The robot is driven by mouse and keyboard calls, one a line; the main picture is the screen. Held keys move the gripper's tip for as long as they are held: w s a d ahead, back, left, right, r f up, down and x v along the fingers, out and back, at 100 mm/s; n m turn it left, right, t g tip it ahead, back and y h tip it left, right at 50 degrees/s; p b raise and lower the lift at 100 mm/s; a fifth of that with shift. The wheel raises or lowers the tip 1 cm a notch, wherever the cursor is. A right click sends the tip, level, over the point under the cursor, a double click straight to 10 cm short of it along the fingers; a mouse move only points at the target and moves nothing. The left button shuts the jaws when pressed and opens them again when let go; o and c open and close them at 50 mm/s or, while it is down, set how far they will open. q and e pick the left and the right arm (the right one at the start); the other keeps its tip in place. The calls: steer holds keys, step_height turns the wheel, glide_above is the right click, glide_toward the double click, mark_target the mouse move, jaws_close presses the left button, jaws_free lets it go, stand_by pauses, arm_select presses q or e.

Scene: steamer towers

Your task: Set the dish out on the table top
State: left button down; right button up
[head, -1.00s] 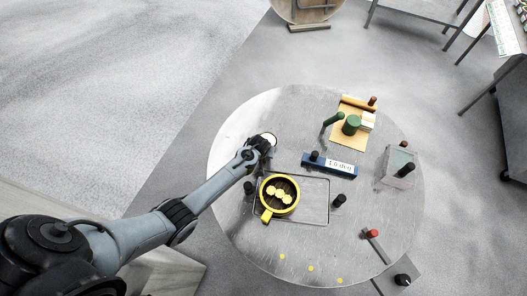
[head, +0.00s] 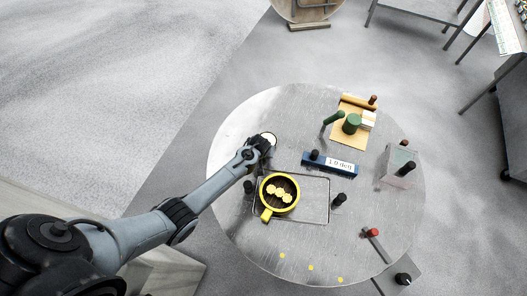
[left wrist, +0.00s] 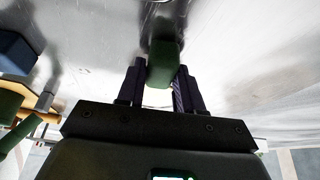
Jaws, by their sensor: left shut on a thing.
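My left gripper (head: 265,146) is low over the left part of the round grey table (head: 235,125). In the left wrist view, its fingers (left wrist: 160,88) are shut on a dark green block-like grip (left wrist: 165,62). A white round dish (head: 269,136) shows just beyond the gripper in the head view, partly hidden by it. I cannot tell whether the green grip belongs to the dish, or whether the dish touches the table. A yellow round pan (head: 267,213) with a handle holds three pale yellow pieces (head: 281,193). My right gripper is out of view.
The pan stands on a rectangular outlined tray (head: 315,212) with black knobs at its sides. A blue labelled bar (head: 318,166), a tan board (head: 340,141) with a green cylinder (head: 351,123), and a grey box (head: 397,174) stand right of the gripper.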

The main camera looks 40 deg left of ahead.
arm_select(q)
steer(key=shift+f, duration=0.15)
steer(key=c, duration=0.7)
jaws_free()
steer(key=shift+o, duration=0.2)
steer(key=shift+s+r, duration=0.2)
steer(key=shift+r, duration=0.3)
steer(key=p+v, duration=0.2)
steer(key=v, duration=0.7)
steer(key=shift+r, duration=0.3)
steer(key=shift+s+d, duration=0.15)
